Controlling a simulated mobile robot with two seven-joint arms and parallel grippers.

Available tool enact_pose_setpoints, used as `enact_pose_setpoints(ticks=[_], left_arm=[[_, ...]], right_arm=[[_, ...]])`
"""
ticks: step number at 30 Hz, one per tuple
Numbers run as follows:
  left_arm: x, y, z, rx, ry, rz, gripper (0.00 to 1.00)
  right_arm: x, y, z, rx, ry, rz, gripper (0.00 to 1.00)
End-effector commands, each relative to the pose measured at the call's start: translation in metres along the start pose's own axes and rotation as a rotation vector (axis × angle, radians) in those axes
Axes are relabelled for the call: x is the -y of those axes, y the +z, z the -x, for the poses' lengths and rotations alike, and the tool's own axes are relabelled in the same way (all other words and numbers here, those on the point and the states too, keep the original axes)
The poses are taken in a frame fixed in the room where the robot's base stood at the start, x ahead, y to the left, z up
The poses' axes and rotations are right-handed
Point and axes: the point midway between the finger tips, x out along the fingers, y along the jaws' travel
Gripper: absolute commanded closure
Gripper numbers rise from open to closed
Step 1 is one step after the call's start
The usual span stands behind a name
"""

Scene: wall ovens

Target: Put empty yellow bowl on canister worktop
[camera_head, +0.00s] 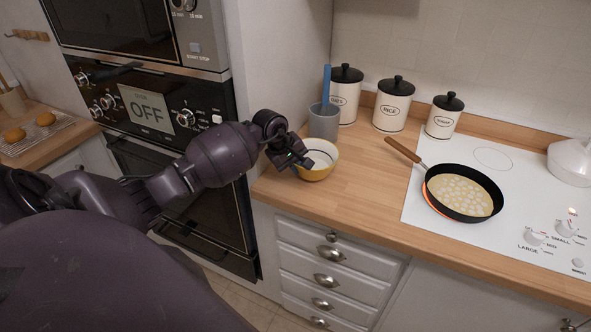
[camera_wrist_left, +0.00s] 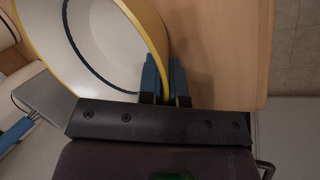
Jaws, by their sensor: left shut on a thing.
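The yellow bowl (camera_head: 321,173) has a white inside with a dark ring, and looks empty. It is at the left end of the wooden canister worktop (camera_head: 352,187), in front of the grey cup. It looks upright; I cannot tell whether its base touches the wood. My left gripper (camera_head: 303,162) is shut on the bowl's near left rim. In the left wrist view the blue fingertips (camera_wrist_left: 165,82) are at the rim of the bowl (camera_wrist_left: 150,25), with wood beyond. My right gripper is not in view.
A grey cup (camera_head: 323,122) with a blue utensil and several black-lidded canisters (camera_head: 391,106) stand behind the bowl. A pan (camera_head: 463,193) with food sits on the white hob at right. Wood between bowl and hob is clear. Wall ovens (camera_head: 150,110) stand at left.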

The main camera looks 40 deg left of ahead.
Motion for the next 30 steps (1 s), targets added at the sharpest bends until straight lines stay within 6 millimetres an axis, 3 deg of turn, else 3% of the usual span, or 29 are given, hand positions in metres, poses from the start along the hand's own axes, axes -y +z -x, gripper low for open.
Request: enact_pose_setpoints(ticks=[4, 16, 21, 30], left_arm=[[0.005, 0.0, -0.013, 0.0, 0.003, 0.0, 1.0], [0.007, -0.001, -0.017, -0.001, 0.002, -0.002, 1.0], [0.007, 0.0, -0.016, 0.0, 0.001, -0.001, 0.7], [0.007, 0.0, -0.016, 0.0, 0.001, -0.001, 0.69]], right_arm=[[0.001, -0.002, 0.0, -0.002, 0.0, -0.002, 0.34], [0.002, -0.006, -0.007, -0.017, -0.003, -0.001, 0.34], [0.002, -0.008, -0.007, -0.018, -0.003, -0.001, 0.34], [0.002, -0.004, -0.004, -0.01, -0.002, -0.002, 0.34]])
